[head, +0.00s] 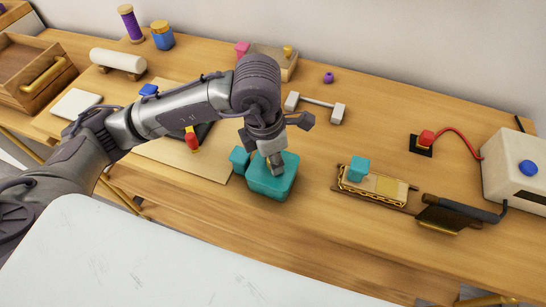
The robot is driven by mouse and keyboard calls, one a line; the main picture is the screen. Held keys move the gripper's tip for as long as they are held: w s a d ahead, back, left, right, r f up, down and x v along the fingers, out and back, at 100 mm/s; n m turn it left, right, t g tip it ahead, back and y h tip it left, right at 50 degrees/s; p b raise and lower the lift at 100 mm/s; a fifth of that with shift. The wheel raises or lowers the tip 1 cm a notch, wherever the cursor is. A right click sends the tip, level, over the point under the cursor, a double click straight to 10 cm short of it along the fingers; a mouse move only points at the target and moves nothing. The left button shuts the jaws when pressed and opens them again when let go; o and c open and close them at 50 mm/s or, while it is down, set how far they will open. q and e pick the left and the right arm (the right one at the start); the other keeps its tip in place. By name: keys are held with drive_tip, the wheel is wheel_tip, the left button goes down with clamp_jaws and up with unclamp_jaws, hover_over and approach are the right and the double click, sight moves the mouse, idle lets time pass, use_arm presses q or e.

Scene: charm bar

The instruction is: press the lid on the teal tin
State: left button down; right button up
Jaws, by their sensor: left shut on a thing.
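The teal tin (271,194) stands near the front edge of the wooden bench, with its teal lid (288,166) over the top. Whether the lid sits flush all round I cannot tell. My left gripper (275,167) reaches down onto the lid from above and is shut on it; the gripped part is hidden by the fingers. A small teal block (239,158) is close at the tin's left side. My right gripper is not in view.
A tan board (190,158) with a red-topped piece lies to the left. To the right are a tray (385,190) with a teal cube, a dark-handled tool (462,208) and a white box (515,165). A white two-ended bar (316,102) lies behind.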

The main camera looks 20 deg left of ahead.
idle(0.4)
use_arm(q)
drive_tip(key=shift+c, duration=1.8)
unclamp_jaws()
drive_tip(key=shift+r, duration=0.1)
drive_tip(key=shift+r+p, duration=1.85)
drive_tip(key=shift+r, duration=1.55)
clamp_jaws()
